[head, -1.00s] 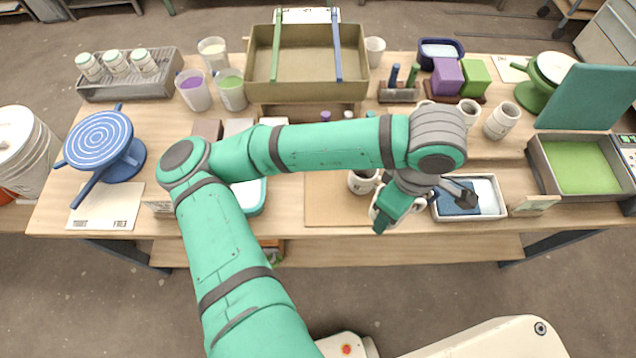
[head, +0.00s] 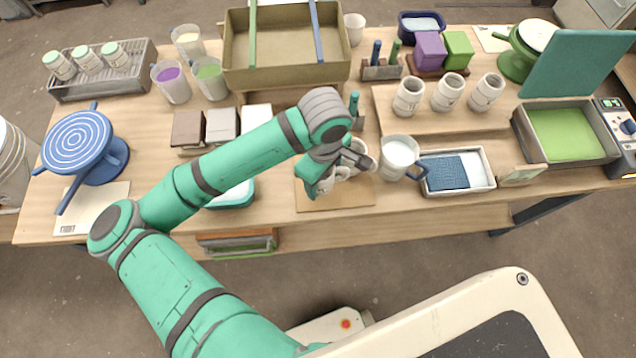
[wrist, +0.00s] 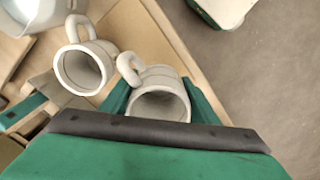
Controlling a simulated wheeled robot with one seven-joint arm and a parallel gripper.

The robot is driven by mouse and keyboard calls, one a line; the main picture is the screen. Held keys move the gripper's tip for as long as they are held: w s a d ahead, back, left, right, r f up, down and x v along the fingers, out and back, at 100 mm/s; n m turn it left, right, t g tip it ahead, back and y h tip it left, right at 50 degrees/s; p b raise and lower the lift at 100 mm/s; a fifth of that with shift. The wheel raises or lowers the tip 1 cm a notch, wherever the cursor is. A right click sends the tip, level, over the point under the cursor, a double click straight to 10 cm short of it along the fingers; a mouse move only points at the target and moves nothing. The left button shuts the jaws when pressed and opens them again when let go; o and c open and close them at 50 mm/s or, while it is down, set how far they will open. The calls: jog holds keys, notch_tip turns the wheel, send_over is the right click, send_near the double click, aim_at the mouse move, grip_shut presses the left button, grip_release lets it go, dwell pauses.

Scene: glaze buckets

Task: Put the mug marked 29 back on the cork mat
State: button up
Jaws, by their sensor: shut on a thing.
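My gripper (head: 322,184) is over the cork mat (head: 308,204), near the table's front edge. In the wrist view my gripper (wrist: 160,108) is shut on a pale grey mug (wrist: 157,76), with a finger on either side of it. The held mug's open mouth faces the wrist camera, and its handle points up and left. A second pale mug (wrist: 84,68) stands close beside it. In the head view the gripper partly hides both mugs. I cannot read a number on either. I cannot tell whether the held mug touches the mat.
A white jug (head: 399,153) with a blue handle stands just right of the mat, beside a white tray (head: 489,176) with a blue cloth. Several white cups (head: 448,92) stand on a raised board behind. A teal-rimmed tub (head: 238,196) is left of the mat.

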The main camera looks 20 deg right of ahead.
jog(key=shift+w+a+f, duration=0.25)
jog(key=shift+a+f, duration=0.05)
jog(key=shift+f, duration=0.15)
jog(key=shift+w+a+f, duration=0.1)
jog(key=shift+w+f, duration=0.05)
jog(key=shift+f, duration=0.75)
jog(key=shift+w+a+f, duration=0.1)
jog(key=shift+f, duration=0.8)
jog(key=shift+s, duration=0.15)
jog(key=o, duration=1.2)
jog(key=shift+f, duration=0.1)
jog(key=shift+o, duration=0.2)
notch_tip(320, 180, up, 12)
